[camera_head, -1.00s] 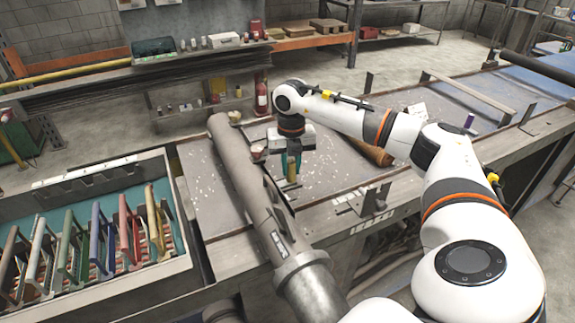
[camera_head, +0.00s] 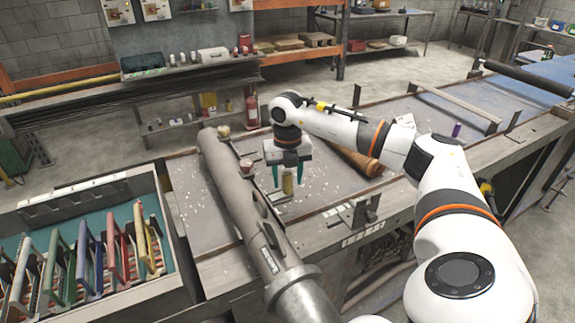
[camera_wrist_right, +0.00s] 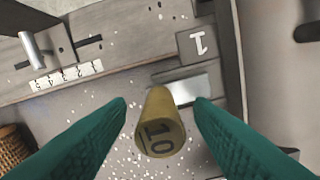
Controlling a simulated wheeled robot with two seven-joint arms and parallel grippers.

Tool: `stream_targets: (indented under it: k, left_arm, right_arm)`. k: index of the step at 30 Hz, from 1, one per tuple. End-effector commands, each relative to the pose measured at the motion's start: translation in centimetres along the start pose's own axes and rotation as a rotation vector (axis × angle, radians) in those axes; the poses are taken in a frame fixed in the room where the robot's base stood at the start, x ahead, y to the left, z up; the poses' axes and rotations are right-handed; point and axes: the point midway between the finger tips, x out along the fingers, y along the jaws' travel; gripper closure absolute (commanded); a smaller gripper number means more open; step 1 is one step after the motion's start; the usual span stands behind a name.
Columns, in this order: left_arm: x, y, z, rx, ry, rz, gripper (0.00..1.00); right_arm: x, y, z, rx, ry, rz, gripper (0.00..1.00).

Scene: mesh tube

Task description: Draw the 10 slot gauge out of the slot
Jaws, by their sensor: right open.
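The 10 slot gauge (camera_wrist_right: 160,125) is a yellow cylinder with "10" on its end face. In the wrist view its end points at the camera, between my open fingertips, with a gap on each side. In the head view the gauge (camera_head: 288,184) is small, upright and below my right gripper (camera_head: 288,178). The teal fingers of the right gripper (camera_wrist_right: 160,106) stand apart on both sides of it. A bright metal block (camera_wrist_right: 188,88) lies just behind the gauge; the slot around its lower end is hidden. My left gripper is not in view.
A long grey tube (camera_head: 232,190) lies on the bench just left of the gripper. A tray (camera_head: 90,187) of coloured racks stands at the left. A metal bracket (camera_head: 362,212) and a brown roll (camera_head: 357,160) are to the right.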

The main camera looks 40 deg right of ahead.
Motion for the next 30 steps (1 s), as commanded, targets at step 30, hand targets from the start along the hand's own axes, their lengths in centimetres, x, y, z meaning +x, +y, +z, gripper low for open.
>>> stream_targets:
  k: [30]
  left_arm:
    - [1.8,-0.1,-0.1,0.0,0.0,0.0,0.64]
  right_arm:
    - [-11.9,0.1,0.0,0.0,0.0,-0.001,0.52]
